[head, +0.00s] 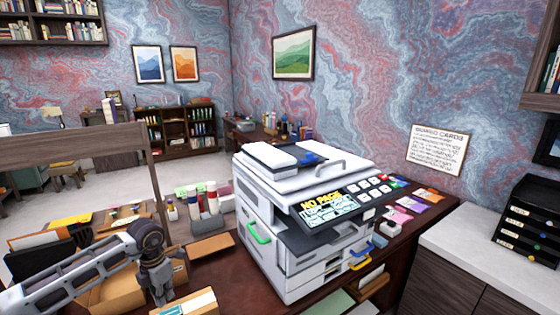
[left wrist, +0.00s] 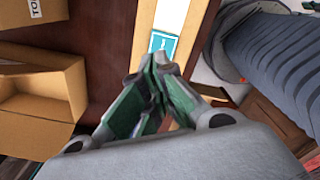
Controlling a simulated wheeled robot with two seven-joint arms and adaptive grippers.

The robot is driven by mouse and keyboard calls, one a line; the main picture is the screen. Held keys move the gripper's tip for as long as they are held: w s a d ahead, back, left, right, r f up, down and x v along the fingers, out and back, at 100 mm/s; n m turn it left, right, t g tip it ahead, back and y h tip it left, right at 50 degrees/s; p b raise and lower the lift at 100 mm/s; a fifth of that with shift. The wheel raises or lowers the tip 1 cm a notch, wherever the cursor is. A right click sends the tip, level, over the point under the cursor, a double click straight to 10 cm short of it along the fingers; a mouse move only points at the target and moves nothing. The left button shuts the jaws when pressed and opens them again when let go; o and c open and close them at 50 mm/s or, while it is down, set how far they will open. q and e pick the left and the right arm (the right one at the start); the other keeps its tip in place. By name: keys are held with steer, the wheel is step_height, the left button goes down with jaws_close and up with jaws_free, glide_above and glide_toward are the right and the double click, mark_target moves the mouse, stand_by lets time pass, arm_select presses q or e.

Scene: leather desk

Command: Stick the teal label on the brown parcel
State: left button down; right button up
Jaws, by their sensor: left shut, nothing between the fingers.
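The brown parcel (head: 206,295) lies at the bottom of the head view, cut off by the frame edge, with a white panel on top. It also shows in the left wrist view (left wrist: 146,22). The teal label (left wrist: 162,45) appears to lie flat on the white panel; a bit of teal shows at the bottom of the head view. My left gripper (head: 162,297) points down beside the parcel. In the left wrist view its shut, empty fingertips (left wrist: 156,62) are just at the label's near edge. I cannot tell whether they touch it. My right gripper is not in view.
A large white printer (head: 300,215) stands to the right of the parcel. An open cardboard box (left wrist: 40,95) lies left of the gripper in the left wrist view. A grey holder (head: 208,222) with rolls stands behind. Bare brown desk (head: 240,290) shows between parcel and printer.

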arm_select(q)
steer(key=shift+r, duration=0.65)
steer(key=shift+d, duration=0.1)
